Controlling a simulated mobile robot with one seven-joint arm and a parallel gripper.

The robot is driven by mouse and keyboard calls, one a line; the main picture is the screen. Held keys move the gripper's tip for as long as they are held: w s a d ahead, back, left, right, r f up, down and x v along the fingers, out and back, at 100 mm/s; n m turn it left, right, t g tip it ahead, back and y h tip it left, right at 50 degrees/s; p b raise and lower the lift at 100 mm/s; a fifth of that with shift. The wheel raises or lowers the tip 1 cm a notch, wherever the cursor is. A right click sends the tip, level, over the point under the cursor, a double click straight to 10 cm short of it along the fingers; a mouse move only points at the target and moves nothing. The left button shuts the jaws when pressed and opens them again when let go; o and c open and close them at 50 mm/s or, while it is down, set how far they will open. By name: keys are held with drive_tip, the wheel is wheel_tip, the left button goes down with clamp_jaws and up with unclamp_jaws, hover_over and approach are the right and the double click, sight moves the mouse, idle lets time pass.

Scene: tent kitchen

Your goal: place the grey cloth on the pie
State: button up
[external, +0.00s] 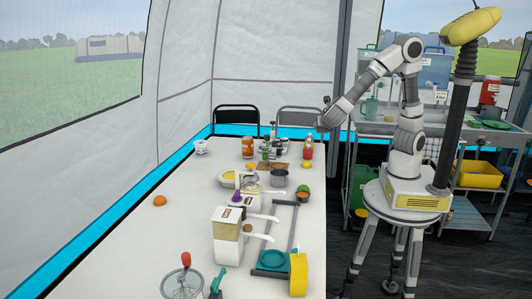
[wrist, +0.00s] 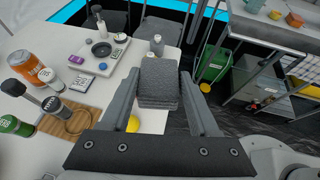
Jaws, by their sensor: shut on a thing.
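A folded grey cloth (wrist: 158,92) is between the two fingers of my gripper (wrist: 158,78) in the wrist view, a stacked, ribbed bundle. My gripper (external: 328,117) is shut on it and is held in the air by the right edge of the long white table (external: 160,250). The cloth is too small to tell in the external view. I cannot make out a pie for certain. A round pale yellow dish (external: 227,177) on the table may be it, but its contents are unclear.
An orange jar (external: 248,147), a red bottle (external: 307,149), a wooden board (wrist: 70,119) and a dark pot (external: 279,178) stand on the table. White dispensers and a green-ended rack crowd its near right. The left side is mostly clear. Two chairs stand beyond the far end.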

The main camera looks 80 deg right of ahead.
drive_tip(key=r, duration=0.3)
drive_tip(key=shift+w+r, duration=0.25)
drive_tip(key=shift+w, duration=0.05)
drive_tip(key=w+a+r+n+t+y+p, duration=0.1)
drive_tip(key=w+a+n+t+y, duration=0.2)
drive_tip(key=w, duration=0.7)
drive_tip(key=w+a+n+t+y+p, duration=0.1)
drive_tip(key=w+a+n+t, duration=0.25)
drive_tip(key=w, duration=0.65)
drive_tip(key=n+t+y+p, duration=0.3)
drive_tip(key=n+y+p, duration=0.1)
drive_tip(key=n, duration=0.1)
hover_over(233, 179)
drive_tip(key=d, duration=0.3)
drive_tip(key=f, duration=1.3)
drive_tip(key=shift+s+a+f, duration=0.1)
drive_tip(key=shift+s+a, duration=0.15)
drive_tip(key=shift+f+b, duration=0.65)
drive_tip(key=shift+f, duration=1.4)
drive_tip(key=shift+f, duration=0.2)
drive_tip(key=o, duration=1.3)
